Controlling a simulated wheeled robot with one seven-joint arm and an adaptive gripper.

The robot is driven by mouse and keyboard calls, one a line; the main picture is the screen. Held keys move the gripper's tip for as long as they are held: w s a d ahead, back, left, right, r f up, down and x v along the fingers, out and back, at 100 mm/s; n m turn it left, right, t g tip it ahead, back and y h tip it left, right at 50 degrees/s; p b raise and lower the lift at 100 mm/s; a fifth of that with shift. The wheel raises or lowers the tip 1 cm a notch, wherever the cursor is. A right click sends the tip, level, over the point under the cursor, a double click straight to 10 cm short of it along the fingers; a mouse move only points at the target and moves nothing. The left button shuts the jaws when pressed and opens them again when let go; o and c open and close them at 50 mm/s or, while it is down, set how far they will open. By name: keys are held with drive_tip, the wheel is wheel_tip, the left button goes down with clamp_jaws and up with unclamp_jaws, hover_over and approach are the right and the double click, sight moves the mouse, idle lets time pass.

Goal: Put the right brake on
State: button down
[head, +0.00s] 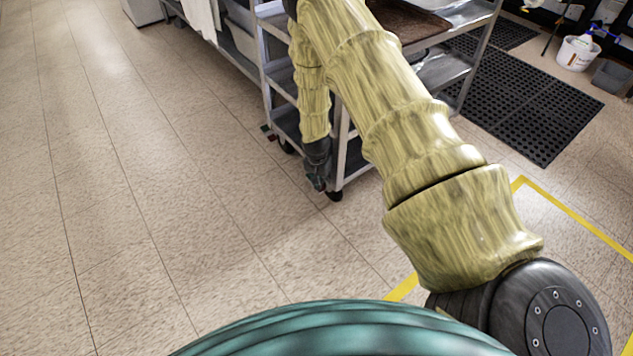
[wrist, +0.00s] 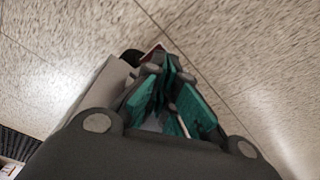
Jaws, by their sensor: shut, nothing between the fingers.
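A grey metal cart (head: 352,160) stands on black casters. Its right caster (head: 335,195) is right beside my gripper (head: 319,184), which points down near the floor at the cart's front right leg. My gripper is shut and empty. In the wrist view my gripper's teal fingers (wrist: 165,62) come together near a dark caster (wrist: 131,57). A small reddish edge (wrist: 152,49) shows just past the fingertips; I cannot tell whether they touch it. The right brake is otherwise hidden behind my gripper. The left caster (head: 287,146) has small red and green tabs (head: 270,134) beside it.
A brown tray (head: 410,22) lies on the cart's top. A black rubber mat (head: 530,110) and a white bucket (head: 577,53) are at the right. Yellow floor tape (head: 575,215) runs right of the cart. The tiled floor at left is clear.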

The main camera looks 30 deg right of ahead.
wheel_tip(320, 180, up, 7)
drive_tip(key=p, duration=0.6)
idle(0.5)
idle(0.4)
drive_tip(key=s+a+f+n, duration=0.3)
drive_tip(key=s+a, duration=0.3)
drive_tip(key=s, duration=0.4)
drive_tip(key=s+a+f+n, duration=0.2)
drive_tip(key=s+a, duration=0.4)
drive_tip(key=s, duration=0.4)
drive_tip(key=s+a+r+n+g+y, duration=0.1)
drive_tip(key=s+a+r+n, duration=0.2)
drive_tip(key=s, duration=0.7)
drive_tip(key=s+a+r+n+y, duration=0.1)
drive_tip(key=s+a+n, duration=0.3)
drive_tip(key=s, duration=0.5)
wheel_tip(320, 180, up, 30)
drive_tip(key=a+m+p, duration=0.1)
drive_tip(key=p, duration=2.9)
drive_tip(key=shift+s+h, duration=0.15)
drive_tip(key=shift+h, duration=0.15)
